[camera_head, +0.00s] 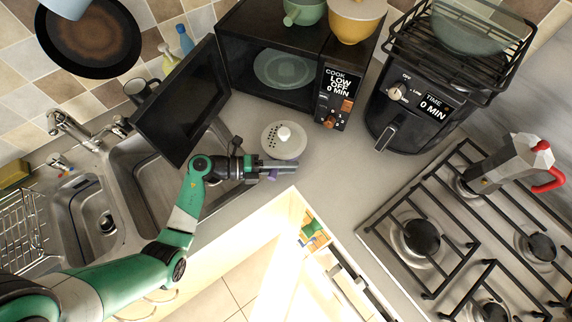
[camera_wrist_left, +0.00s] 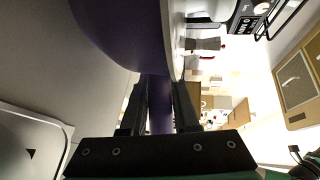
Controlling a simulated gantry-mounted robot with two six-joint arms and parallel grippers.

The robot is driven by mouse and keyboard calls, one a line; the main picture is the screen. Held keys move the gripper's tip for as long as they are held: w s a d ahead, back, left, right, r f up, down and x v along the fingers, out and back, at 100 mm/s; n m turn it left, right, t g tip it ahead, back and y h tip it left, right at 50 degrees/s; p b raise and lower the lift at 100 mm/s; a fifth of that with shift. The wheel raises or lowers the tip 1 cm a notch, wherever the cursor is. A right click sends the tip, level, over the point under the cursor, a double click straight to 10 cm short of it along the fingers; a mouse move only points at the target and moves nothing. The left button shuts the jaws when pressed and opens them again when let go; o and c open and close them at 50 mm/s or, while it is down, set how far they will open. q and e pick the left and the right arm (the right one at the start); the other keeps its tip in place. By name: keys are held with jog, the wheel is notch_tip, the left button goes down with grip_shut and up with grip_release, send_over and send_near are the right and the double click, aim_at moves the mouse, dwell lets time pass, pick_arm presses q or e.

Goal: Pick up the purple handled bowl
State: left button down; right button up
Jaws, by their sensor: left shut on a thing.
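In the left wrist view the purple handled bowl (camera_wrist_left: 120,35) fills the upper middle, with a white edge along its right side. Its purple handle (camera_wrist_left: 160,105) runs down between the two fingers. My left gripper (camera_wrist_left: 160,100) is shut on this handle. In the head view my left gripper (camera_head: 284,168) is at the counter's front edge, just below a round white lid-like top with a knob (camera_head: 284,134). Little purple shows there beside the fingers, and the bowl's body is mostly hidden from above. My right gripper is not in view.
A microwave (camera_head: 330,52) with its door (camera_head: 182,100) open toward the sink stands behind. A black air fryer (camera_head: 410,125) is on its right. A stove (camera_head: 470,240) with a moka pot (camera_head: 512,160) is at the right. The sink (camera_head: 150,175) is at the left.

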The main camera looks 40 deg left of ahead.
pick_arm(q)
jog(key=s+d+r+p, duration=0.2)
jog(key=s+d+r, duration=0.4)
jog(key=s+r, duration=0.5)
jog(key=shift+s+r, duration=0.4)
jog(key=shift+s, duration=0.4)
jog(key=shift+d, duration=0.1)
jog(key=shift+w+d+f+p, duration=0.75)
jog(key=shift+w+d+p, duration=0.25)
jog(key=shift+d, duration=0.65)
jog(key=w+a+n+t+y, duration=0.2)
jog(key=w+a+n+y, duration=0.2)
jog(key=a+y, duration=0.1)
jog(key=shift+a+r+t, duration=0.2)
jog(key=shift+a+t, duration=0.2)
jog(key=shift+a, duration=0.1)
jog(key=shift+w, duration=0.2)
